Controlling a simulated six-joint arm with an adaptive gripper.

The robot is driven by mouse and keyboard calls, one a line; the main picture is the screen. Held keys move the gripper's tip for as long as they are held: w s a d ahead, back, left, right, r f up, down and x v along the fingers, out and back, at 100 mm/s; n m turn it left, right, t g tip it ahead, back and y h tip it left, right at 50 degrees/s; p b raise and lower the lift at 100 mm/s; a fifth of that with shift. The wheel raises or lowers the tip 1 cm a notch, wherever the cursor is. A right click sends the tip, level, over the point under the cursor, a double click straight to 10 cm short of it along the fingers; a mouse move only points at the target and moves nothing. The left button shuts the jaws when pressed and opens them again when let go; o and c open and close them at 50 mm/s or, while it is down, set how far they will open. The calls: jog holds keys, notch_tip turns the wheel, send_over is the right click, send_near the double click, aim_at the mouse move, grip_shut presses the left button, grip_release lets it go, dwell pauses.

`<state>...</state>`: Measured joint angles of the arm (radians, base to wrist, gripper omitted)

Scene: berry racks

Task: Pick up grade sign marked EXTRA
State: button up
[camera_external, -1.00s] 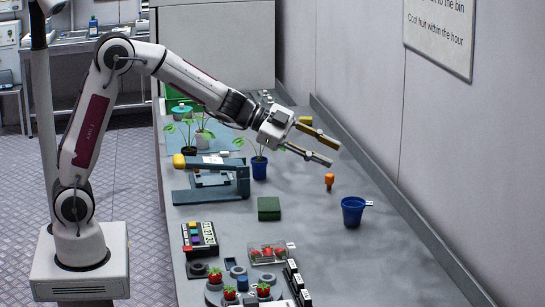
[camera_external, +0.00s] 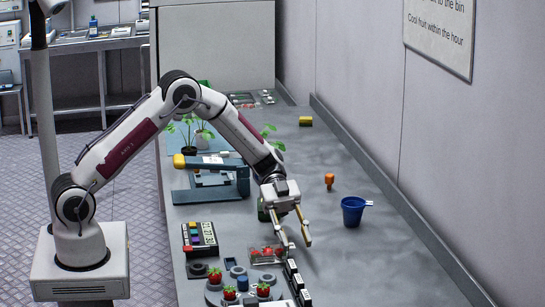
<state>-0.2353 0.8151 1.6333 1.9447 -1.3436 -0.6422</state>
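A row of small black signs with white faces (camera_external: 298,284) stands near the front of the bench, right of the berry tray. The lettering is too small to read, so I cannot tell which one is marked EXTRA. My gripper (camera_external: 297,247) is open and empty, pointing down. Its fingertips appear just above the far end of the sign row, beside the clear berry punnet (camera_external: 266,254). I cannot tell whether a finger touches anything.
A round grey tray with strawberries (camera_external: 240,294) sits in front. A keypad device (camera_external: 200,238) is to the left, a blue-grey scale-like stand (camera_external: 210,180) behind. A blue cup (camera_external: 353,211) and an orange peg (camera_external: 329,181) stand right. The right bench surface is mostly clear.

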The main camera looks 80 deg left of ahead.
aim_at(292, 263)
jog(key=shift+s+a+f+g, duration=0.1)
jog(key=shift+s+f+g, duration=0.55)
jog(key=shift+s, duration=0.25)
jog(key=shift+f, duration=0.1)
jog(key=shift+x, duration=1.3)
jog(key=shift+s+d+f, duration=0.1)
jog(key=shift+d+f, duration=0.05)
jog(key=shift+d, duration=0.75)
jog(key=shift+s+d+f, duration=0.15)
jog(key=shift+d, duration=0.75)
jog(key=shift+x, duration=0.8)
